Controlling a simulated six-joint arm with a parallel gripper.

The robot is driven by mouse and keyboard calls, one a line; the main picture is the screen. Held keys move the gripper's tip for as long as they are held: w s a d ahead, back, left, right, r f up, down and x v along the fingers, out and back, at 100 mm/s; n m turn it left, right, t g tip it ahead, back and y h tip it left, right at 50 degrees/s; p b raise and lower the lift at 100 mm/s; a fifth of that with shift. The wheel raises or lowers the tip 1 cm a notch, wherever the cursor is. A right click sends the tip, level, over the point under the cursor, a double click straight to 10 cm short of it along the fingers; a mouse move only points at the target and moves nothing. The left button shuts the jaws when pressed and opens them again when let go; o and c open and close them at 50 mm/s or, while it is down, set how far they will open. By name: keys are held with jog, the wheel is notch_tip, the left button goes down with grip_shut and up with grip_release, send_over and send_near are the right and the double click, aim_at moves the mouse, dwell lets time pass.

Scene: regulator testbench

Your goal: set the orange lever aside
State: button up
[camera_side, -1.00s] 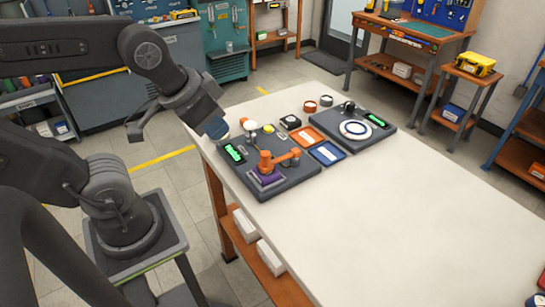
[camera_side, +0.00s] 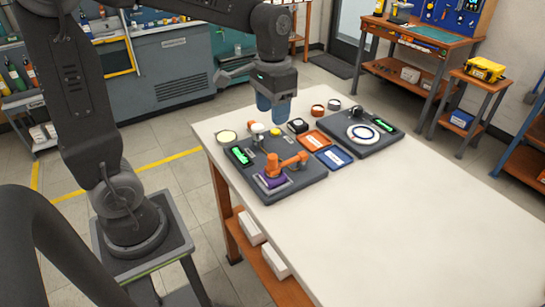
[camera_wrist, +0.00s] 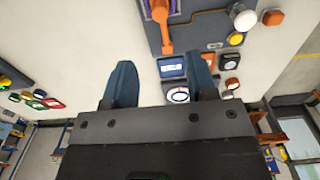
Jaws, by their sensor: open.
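The orange lever (camera_side: 285,164) sits on the left dark board (camera_side: 297,188), beside a purple block (camera_side: 272,182). It also shows at the top of the wrist view, as an orange arm with a rounded end (camera_wrist: 161,22). My gripper (camera_side: 273,104) hangs above the far side of the bench, fingers pointing down and apart from the lever. In the wrist view the two blue fingers (camera_wrist: 160,62) are spread wide with nothing between them.
An orange tray (camera_side: 315,140) and a blue tray (camera_side: 333,158) lie between the left board and a second board with a white dial (camera_side: 362,133). A white knob (camera_side: 257,128) and a black block (camera_side: 298,126) stand near my gripper. The bench's front right is clear.

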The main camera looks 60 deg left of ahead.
aim_at(272, 156)
notch_tip(272, 156, down, 14)
jog(key=shift+r, duration=0.15)
dwell(0.3)
jog(key=shift+c, duration=0.4)
grip_shut()
